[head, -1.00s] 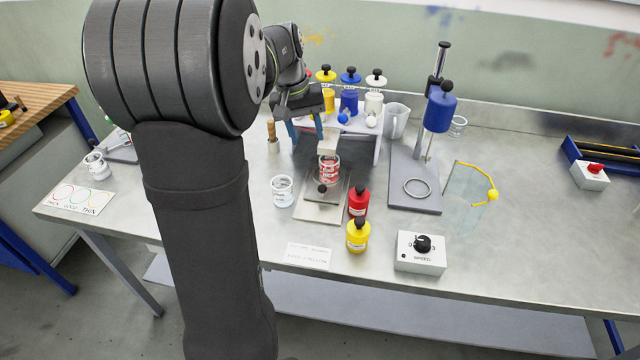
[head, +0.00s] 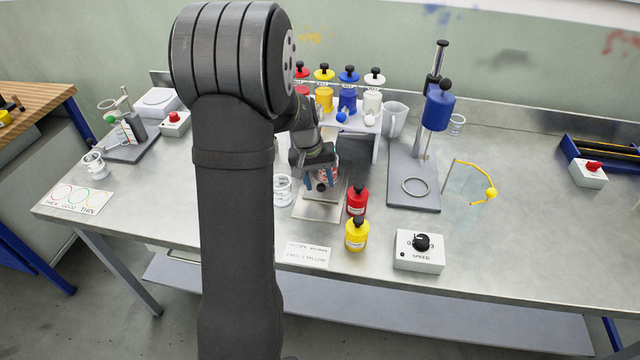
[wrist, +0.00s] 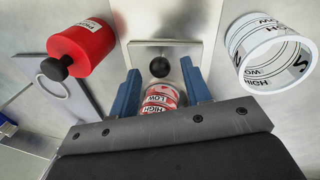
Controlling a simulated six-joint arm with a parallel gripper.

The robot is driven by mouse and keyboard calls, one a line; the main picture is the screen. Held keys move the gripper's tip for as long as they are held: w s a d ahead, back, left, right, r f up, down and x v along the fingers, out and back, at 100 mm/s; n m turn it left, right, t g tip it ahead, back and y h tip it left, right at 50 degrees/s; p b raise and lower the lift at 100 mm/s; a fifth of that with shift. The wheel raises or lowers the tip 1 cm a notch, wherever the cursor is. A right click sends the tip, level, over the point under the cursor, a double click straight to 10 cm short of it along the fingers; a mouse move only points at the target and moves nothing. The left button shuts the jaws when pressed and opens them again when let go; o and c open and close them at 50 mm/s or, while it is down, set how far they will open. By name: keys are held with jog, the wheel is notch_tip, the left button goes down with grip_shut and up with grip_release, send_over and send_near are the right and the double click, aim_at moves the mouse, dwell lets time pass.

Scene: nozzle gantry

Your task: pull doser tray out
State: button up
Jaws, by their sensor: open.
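The doser tray (head: 318,211) is a flat metal plate at the foot of the doser stand, with a black ball knob at its front. In the wrist view the knob (wrist: 160,67) shows close to the space between my blue fingertips. A cup marked HIGH and LOW with red in it (wrist: 160,97) stands behind the knob, partly hidden by my gripper. My gripper (wrist: 160,80) is open and points down over the tray; it also shows in the head view (head: 321,178). I cannot tell whether the fingers touch the knob.
A red bottle (head: 357,200) and a yellow bottle (head: 357,235) stand right of the tray. An empty marked cup (head: 283,190) stands just left. The speed box (head: 420,252) and mixer stand (head: 413,190) are further right. The bench in front holds a label card (head: 303,254).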

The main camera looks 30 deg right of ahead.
jog(key=shift+s+d+f, duration=0.1)
jog(key=shift+d+f, duration=0.05)
jog(key=shift+f, duration=0.65)
grip_shut()
jog(key=s+a, duration=0.8)
grip_release()
